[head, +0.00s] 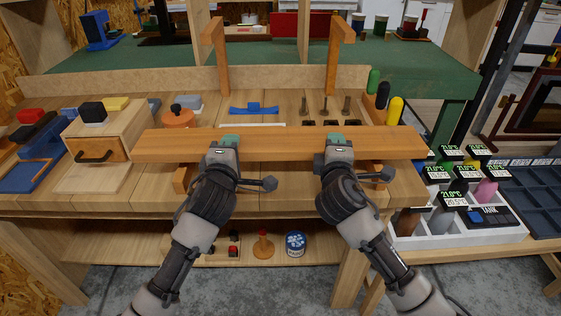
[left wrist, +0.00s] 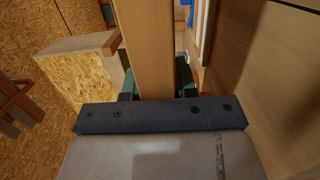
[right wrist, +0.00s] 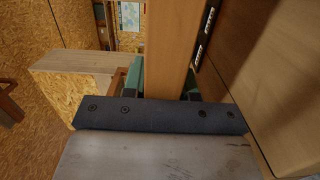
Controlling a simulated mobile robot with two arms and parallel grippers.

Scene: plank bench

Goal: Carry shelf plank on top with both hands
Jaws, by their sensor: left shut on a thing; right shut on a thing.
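The shelf plank (head: 280,146) is a long orange-brown board held level across the bench in the head view. My left gripper (head: 223,143) is shut on it left of its middle. My right gripper (head: 336,143) is shut on it right of its middle. The plank also shows between the fingers in the left wrist view (left wrist: 149,45) and in the right wrist view (right wrist: 171,40). Two upright wooden brackets (head: 217,55) and (head: 338,52) with hooked tops stand behind the plank. Wooden pieces (head: 181,180) show partly below the plank; their full shape is hidden.
A drawer box (head: 97,148) stands to the left of the plank. Bottles (head: 395,110) stand behind its right end. A white rack (head: 455,235) with several labelled bottles is at the right. A green shelf (head: 270,55) spans the back. A lower shelf (head: 190,250) holds small items.

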